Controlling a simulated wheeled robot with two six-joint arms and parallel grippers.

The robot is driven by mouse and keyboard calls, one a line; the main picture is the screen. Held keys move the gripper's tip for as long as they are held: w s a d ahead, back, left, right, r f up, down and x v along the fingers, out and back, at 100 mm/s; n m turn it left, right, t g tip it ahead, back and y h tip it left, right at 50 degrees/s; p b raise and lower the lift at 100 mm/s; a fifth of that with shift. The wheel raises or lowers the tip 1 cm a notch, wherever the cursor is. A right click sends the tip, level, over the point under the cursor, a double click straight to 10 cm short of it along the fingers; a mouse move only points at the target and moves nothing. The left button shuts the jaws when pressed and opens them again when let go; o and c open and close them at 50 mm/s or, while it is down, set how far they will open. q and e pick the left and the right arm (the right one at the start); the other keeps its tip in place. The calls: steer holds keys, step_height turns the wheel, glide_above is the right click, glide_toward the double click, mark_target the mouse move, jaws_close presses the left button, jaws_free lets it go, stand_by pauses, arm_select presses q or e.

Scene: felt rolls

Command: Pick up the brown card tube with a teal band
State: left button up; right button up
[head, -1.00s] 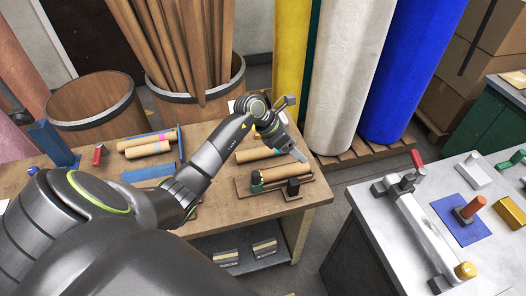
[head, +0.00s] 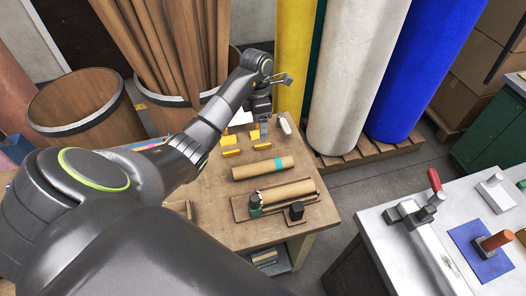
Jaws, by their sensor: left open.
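The brown card tube with a teal band (head: 255,171) lies on its side on the wooden table, its teal band (head: 277,165) right of its middle. A second brown tube (head: 285,191) lies in a low wooden stand just in front of it. My left gripper (head: 264,138) is open and empty, pointing down beyond the teal-banded tube and apart from it. My arm crosses the left of the view and hides part of the table. My right gripper is not in view.
Small yellow blocks (head: 231,154) and a pale object (head: 285,125) are at the table's far side. A black block (head: 296,210) is near the front right. Tall felt rolls (head: 362,80) stand behind. The wooden table (head: 215,220) has bare room left of the tubes.

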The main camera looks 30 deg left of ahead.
arm_select(q)
step_height(320, 180, down, 3)
steer(key=s+d+b, duration=0.1)
steer(key=b, duration=0.8)
glide_above(263, 163)
steer(key=a, duration=0.1)
steer(key=f, duration=0.7)
steer(key=shift+w+f, duration=0.25)
steer(key=shift+w, duration=0.05)
steer(key=shift+f+b, duration=0.35)
steer(key=shift+b, duration=0.1)
steer(key=shift+s+f+b, duration=0.1)
steer(key=shift+f+b, duration=0.25)
steer(key=shift+f, duration=0.05)
steer(key=f+b, duration=0.2)
steer(key=shift+s+d+f, duration=0.15)
steer(key=shift+d+f, duration=0.25)
steer(key=shift+d+f+p, duration=0.1)
steer(key=shift+f+p, duration=0.2)
steer(key=shift+f, duration=0.55)
steer(key=shift+s, duration=0.1)
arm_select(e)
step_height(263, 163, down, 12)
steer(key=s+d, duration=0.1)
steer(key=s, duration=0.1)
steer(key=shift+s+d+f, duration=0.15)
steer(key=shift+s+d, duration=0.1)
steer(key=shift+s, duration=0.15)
arm_select(q)
steer(key=shift+c, duration=0.5)
